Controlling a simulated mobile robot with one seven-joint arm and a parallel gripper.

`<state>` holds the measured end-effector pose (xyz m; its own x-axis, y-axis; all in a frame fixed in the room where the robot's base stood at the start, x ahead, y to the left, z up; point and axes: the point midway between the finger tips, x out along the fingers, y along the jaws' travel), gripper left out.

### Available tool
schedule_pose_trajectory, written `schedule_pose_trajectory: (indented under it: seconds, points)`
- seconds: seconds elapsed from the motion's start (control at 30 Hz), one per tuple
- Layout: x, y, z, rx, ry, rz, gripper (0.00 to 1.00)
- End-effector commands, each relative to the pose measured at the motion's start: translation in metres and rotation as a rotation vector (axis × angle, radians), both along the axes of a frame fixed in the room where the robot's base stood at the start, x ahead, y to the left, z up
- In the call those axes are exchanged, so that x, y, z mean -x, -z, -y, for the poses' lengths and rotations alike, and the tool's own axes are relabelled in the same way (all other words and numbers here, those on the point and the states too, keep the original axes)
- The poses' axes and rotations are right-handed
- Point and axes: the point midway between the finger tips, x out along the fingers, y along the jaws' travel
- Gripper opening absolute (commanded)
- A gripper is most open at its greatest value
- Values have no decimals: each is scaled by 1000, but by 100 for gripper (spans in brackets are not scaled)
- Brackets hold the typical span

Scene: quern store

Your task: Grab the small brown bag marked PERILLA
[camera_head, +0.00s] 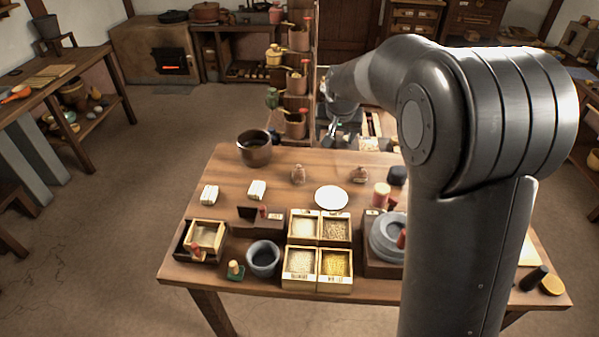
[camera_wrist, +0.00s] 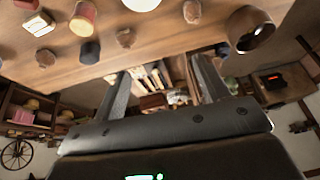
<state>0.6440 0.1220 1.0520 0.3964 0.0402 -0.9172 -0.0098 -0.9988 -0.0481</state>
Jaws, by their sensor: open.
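Small brown bags stand on the wooden table. One bag (camera_head: 298,174) is left of a white plate, and another bag (camera_head: 360,175) is to its upper right. The wrist view shows these two, the first bag (camera_wrist: 192,12) and the second bag (camera_wrist: 125,38), plus a third brown bag (camera_wrist: 45,58) that my arm seems to hide in the head view. No marking on any bag is readable, so I cannot tell which says PERILLA. My gripper (camera_wrist: 160,67) is open and empty. In the head view my gripper (camera_head: 338,130) is past the table's far edge, apart from the bags.
A dark brown pot (camera_head: 254,151) stands at the table's far left. The white plate (camera_head: 331,197), a red-topped jar (camera_head: 380,196) and a dark blue item (camera_head: 397,174) are near the bags. Grain boxes (camera_head: 318,264) fill the near side. A tall rack (camera_head: 296,100) stands behind the table.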

Motion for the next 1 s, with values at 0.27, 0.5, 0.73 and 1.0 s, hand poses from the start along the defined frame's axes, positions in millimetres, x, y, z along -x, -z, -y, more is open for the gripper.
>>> schedule_pose_trajectory:
  seconds: [0.27, 0.5, 0.73, 1.0]
  points:
    - [-68, 85, -57, 26, -16, -15, 68]
    - [-100, 147, -95, 44, -27, -16, 68]
    - [-109, 171, -107, 49, -32, -15, 68]
    - [-124, 207, -106, 49, -31, -16, 68]
